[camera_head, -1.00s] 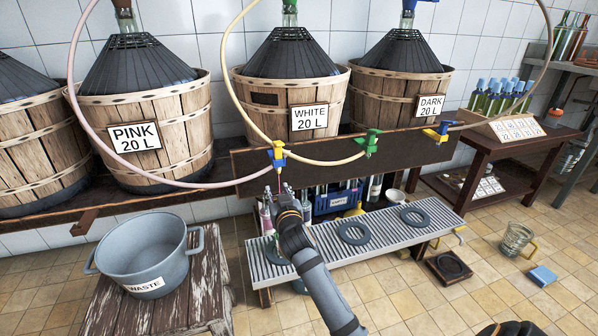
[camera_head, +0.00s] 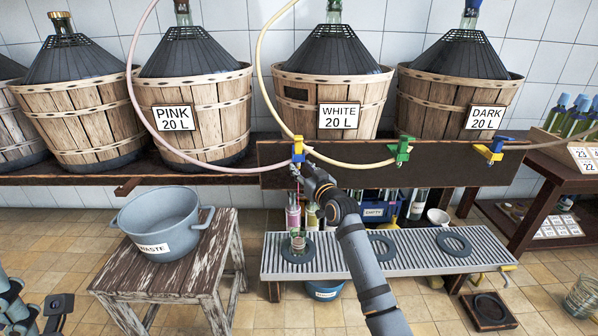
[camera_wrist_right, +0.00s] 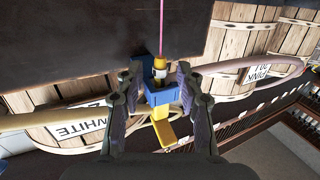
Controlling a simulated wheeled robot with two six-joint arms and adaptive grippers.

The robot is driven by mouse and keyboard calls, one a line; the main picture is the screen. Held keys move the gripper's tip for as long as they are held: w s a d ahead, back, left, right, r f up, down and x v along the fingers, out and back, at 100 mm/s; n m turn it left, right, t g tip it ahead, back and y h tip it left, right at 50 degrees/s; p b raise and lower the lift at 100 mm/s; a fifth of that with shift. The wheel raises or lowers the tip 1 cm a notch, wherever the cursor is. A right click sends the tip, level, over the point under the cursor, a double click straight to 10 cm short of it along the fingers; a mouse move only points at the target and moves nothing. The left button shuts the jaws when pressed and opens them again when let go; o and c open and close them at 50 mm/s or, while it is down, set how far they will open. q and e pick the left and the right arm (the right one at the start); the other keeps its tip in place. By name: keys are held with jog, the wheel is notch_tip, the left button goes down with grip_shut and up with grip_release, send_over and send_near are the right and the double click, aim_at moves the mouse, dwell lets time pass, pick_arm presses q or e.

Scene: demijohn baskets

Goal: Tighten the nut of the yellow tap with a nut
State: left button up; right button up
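The yellow tap (camera_head: 298,149) has a blue body and yellow parts. It sits at the left end of the dark board; the pink hose (camera_head: 215,168) leads to it. In the right wrist view its blue body (camera_wrist_right: 160,97) is between my fingers, with a yellow lever (camera_wrist_right: 164,128) below and a yellow-and-pale collar (camera_wrist_right: 160,67) above. I cannot tell which part is the nut. A thin pink line (camera_wrist_right: 162,30) runs from the collar. My right gripper (camera_head: 300,172) is open around the tap; contact is unclear.
A green tap (camera_head: 402,150) and another blue-yellow tap (camera_head: 489,149) are on the dark board (camera_head: 350,176). Below, a glass (camera_head: 298,243) stands on the slatted bench (camera_head: 340,262) among dark rings. A waste pot (camera_head: 160,222) stands on a wooden stool at left.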

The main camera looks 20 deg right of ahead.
aim_at(299, 166)
jog(key=shift+w+a+b, duration=0.2)
jog(key=shift+w+b, duration=0.2)
jog(key=shift+w, duration=1.15)
grip_shut()
